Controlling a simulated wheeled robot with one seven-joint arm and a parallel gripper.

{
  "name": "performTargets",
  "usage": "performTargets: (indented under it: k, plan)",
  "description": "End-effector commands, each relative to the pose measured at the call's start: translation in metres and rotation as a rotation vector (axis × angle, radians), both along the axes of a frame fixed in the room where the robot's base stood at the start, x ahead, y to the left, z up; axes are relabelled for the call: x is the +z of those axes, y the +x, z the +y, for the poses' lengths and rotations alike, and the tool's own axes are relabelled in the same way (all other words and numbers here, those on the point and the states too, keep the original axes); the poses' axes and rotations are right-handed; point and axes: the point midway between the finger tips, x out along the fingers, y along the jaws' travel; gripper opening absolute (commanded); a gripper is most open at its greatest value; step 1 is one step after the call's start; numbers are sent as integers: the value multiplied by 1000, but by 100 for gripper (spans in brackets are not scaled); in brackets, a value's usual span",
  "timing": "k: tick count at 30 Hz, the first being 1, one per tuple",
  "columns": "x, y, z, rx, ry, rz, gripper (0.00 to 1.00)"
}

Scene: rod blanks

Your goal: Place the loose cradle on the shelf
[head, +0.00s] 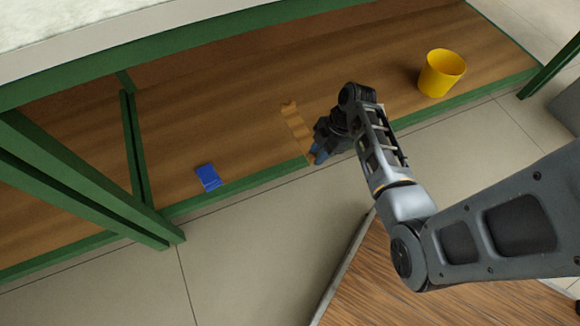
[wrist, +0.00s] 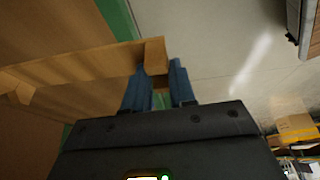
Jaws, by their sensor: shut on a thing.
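The loose cradle (head: 294,121) is a light wooden piece with a notched edge. In the head view it is at the front part of the wooden shelf (head: 240,125), in line with the boards' width. My gripper (head: 318,152) is at its near end, over the shelf's green front edge. In the wrist view the blue fingers (wrist: 159,88) are shut on the end of the cradle (wrist: 90,65), which stretches away to the left. I cannot tell whether the cradle touches the shelf or hangs just above it. My wrist hides part of its right side.
A yellow cup (head: 440,76) stands on the shelf to the right. A flat blue block (head: 208,177) lies near the front edge to the left. Green posts (head: 135,150) stand further left, and a pale top (head: 80,22) overhangs the back. Shelf between block and cradle is clear.

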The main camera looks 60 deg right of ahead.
Motion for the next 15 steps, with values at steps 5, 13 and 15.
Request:
performTargets:
  k: [5,13,15]
  plan:
    - [-27,24,28,0,0,0,0]
    - [-42,44,52,0,-1,0,0]
    - [-44,45,53,-1,-1,0,0]
